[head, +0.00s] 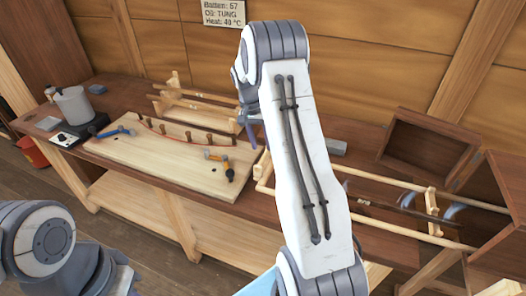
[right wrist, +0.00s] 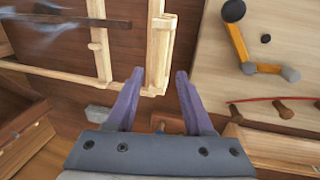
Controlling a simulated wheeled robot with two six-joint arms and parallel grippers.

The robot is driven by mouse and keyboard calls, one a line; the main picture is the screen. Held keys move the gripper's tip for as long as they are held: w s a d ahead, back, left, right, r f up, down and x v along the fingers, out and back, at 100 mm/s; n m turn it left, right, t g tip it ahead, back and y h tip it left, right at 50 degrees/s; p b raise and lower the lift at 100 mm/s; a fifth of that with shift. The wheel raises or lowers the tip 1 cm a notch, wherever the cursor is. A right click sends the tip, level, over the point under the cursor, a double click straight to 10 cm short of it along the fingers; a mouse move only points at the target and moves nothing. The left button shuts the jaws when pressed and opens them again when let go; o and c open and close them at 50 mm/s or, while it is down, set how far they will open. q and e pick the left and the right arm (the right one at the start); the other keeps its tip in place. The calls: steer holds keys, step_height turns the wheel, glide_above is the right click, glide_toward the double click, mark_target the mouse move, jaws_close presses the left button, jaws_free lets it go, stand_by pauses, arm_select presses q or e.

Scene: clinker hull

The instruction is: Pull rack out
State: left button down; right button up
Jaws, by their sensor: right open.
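The rack (head: 385,180) is a pale wooden frame with long rails on the right part of the bench. Its right end is at a brown wooden box (head: 508,180), with whitish wisps near it. A dark strip lies along the rack. My right arm hides part of the rack in the head view. My right gripper (head: 252,132) is over the bench near the rack's left end. In the right wrist view its purple fingers (right wrist: 160,74) are open, with the rack's end bar (right wrist: 160,45) in line with the gap; contact cannot be told.
A pale board (head: 150,160) with pegs, a red strip, a blue hammer (head: 112,132) and an orange-handled tool (head: 215,157) lies left of the rack. Another wooden frame (head: 195,110) stands behind it. An open wooden box (head: 425,150) is at the back right.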

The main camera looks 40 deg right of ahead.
step_height(320, 180, up, 7)
steer(key=w, duration=0.1)
steer(key=shift+a+f+b, duration=0.15)
steer(key=shift+a+b, duration=0.2)
steer(key=shift+b, duration=0.05)
steer(key=s+a+r+n+t, duration=0.1)
steer(key=s+a+n, duration=0.2)
steer(key=a, duration=0.6)
steer(key=s+a+r+n, duration=0.2)
steer(key=s+a+n, duration=0.1)
steer(key=a, duration=0.5)
steer(key=s+a+r+n+t, duration=0.1)
steer(key=s+a+n, duration=0.25)
steer(key=a, duration=0.55)
steer(key=s+a+f+n+y, duration=0.1)
steer(key=s+a+n, duration=0.3)
steer(key=s, duration=0.6)
steer(key=s+a+f+n+y, duration=0.1)
steer(key=s+a+n, duration=0.2)
steer(key=s, duration=0.7)
steer(key=shift+s+a+f+n, duration=0.25)
steer(key=shift+a+f+n, duration=0.15)
steer(key=shift+n, duration=0.85)
